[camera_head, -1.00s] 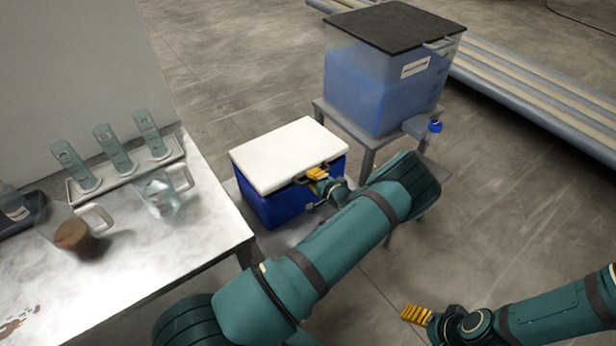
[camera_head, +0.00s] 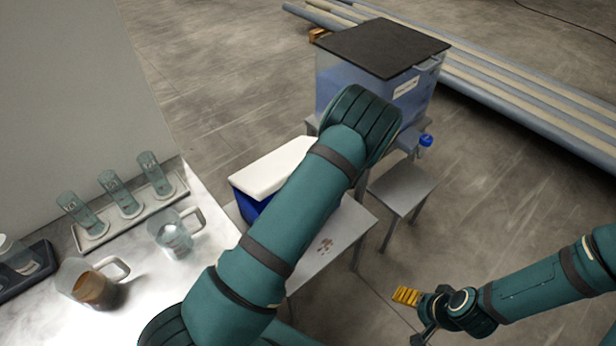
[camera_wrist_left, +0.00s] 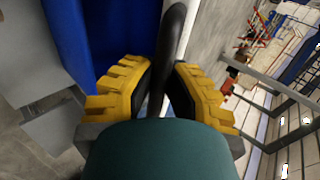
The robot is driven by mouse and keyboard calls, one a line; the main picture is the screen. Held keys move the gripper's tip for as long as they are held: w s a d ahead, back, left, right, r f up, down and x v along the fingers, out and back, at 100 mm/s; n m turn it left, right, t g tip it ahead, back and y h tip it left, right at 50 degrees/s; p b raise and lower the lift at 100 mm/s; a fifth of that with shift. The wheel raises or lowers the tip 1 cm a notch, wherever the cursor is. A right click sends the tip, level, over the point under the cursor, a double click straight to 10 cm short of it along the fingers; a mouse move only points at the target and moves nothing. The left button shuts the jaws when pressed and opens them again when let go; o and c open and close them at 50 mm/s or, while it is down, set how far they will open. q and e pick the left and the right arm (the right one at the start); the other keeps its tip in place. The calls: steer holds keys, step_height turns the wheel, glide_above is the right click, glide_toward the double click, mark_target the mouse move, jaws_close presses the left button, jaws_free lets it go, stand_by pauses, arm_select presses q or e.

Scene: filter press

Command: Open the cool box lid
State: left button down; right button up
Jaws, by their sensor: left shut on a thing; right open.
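The cool box has a blue body (camera_head: 247,204) and a white lid (camera_head: 268,170), and stands left of centre in the head view, partly hidden by my left arm. The lid's visible part lies over the body; its front edge and handle are hidden there. In the left wrist view, the yellow fingers of my left gripper (camera_wrist_left: 160,88) are closed around the black handle (camera_wrist_left: 173,35), beside the blue body and the lid's white edge. My left gripper is hidden in the head view. My right gripper (camera_head: 407,297) is open and empty above the floor at lower right.
A bench (camera_head: 205,240) with tubes in a rack and glass jugs stands at left. A clear tank (camera_head: 345,80) with a dark cover stands behind the box. A small grey stool (camera_head: 402,188) is to the right.

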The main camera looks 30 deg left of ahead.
arm_select(q)
steer(key=w+a+r+h+p, duration=0.1)
steer(key=w+a+r, duration=0.2)
steer(key=a, duration=0.4)
steer(key=w+a+r+h+p, duration=0.1)
steer(key=w+a+r+p, duration=0.1)
steer(key=a+r, duration=0.4)
steer(key=w+a+r+g+p, duration=0.1)
steer(key=w+a+r, duration=0.2)
steer(key=a+r, duration=0.2)
steer(key=a, duration=0.2)
steer(key=shift+w+a+h, duration=0.3)
steer(key=shift+h, duration=0.1)
arm_select(e)
steer(key=r, duration=0.5)
steer(key=shift+w+a+r, duration=0.15)
steer(key=shift+a+r, duration=0.1)
steer(key=shift+r, duration=0.15)
arm_select(q)
steer(key=shift+r, duration=0.1)
steer(key=c, duration=1.2)
jaws_free()
steer(key=shift+o, duration=1.2)
steer(key=shift+s+d, duration=0.1)
steer(key=shift+d, duration=0.05)
steer(key=v, duration=1.2)
